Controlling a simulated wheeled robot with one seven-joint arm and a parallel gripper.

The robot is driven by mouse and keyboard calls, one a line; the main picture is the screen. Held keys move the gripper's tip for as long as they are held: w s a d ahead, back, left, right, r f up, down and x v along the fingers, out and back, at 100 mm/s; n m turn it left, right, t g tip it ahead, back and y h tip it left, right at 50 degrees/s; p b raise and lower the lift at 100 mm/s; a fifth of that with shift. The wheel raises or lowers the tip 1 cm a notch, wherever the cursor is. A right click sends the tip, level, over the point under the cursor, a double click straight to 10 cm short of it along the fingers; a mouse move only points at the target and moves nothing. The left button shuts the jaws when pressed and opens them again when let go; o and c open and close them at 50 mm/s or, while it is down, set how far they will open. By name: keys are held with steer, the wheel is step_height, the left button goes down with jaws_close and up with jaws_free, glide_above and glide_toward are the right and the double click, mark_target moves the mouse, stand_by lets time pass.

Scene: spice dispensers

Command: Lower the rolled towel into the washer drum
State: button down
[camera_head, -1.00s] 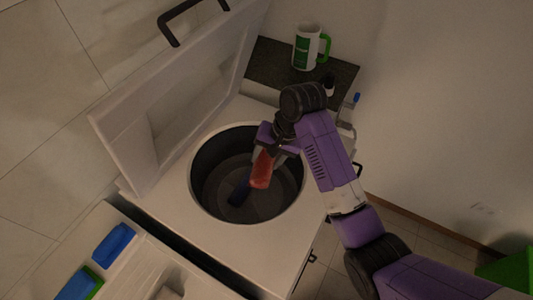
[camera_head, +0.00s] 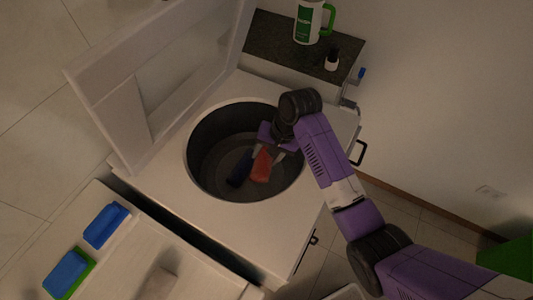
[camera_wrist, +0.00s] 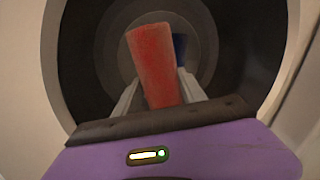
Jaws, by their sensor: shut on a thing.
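The rolled towel (camera_head: 262,166) is a red roll held at the end of my gripper (camera_head: 268,153). It also shows in the wrist view (camera_wrist: 155,62), upright between the two fingers of my gripper (camera_wrist: 155,95). My gripper is shut on it, and the towel hangs inside the round opening of the washer drum (camera_head: 212,150). The drum's dark ring also surrounds the towel in the wrist view (camera_wrist: 85,60). A dark blue item (camera_head: 239,167) lies inside the drum just left of the towel. The towel's contact with the drum floor cannot be told.
The raised lid (camera_head: 165,80) stands at the left of the opening. A dark shelf (camera_head: 285,45) behind holds a white and green mug (camera_head: 307,22) and a small bottle (camera_head: 332,60). Blue sponge-like blocks (camera_head: 106,225) lie on the surface at lower left.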

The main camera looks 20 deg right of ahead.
steer(key=shift+f+b, duration=3.25)
steer(key=shift+f, duration=3.6)
steer(key=c, duration=0.6)
jaws_free()
steer(key=v, duration=0.8)
steer(key=shift+f, duration=0.1)
